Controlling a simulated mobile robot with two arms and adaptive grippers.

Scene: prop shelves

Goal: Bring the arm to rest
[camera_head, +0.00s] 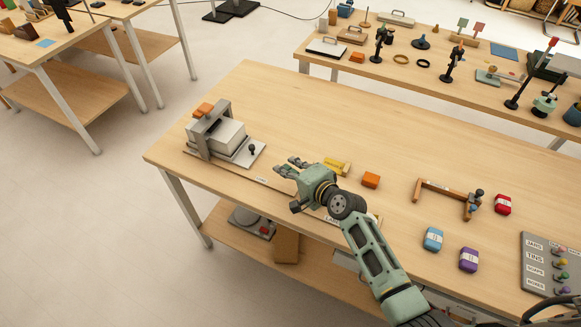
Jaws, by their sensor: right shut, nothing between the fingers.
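My right arm comes in from the bottom of the head view and reaches up and left over the wooden table (300,110). Its green-grey gripper (285,166) is shut and empty above the table's front part, pointing left. It is apart from the grey press-like box (217,135) on its left. A yellow piece (338,165) and an orange block (370,180) lie just right of the gripper. The arm hides part of the table's front edge and lower shelf. My left gripper is not in view.
A wooden bracket (446,190), a red block (503,204), a blue block (432,239), a purple block (468,259) and a grey labelled board (540,267) are on the right. A second table (440,85) with several props stands behind. The table's back middle is clear.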

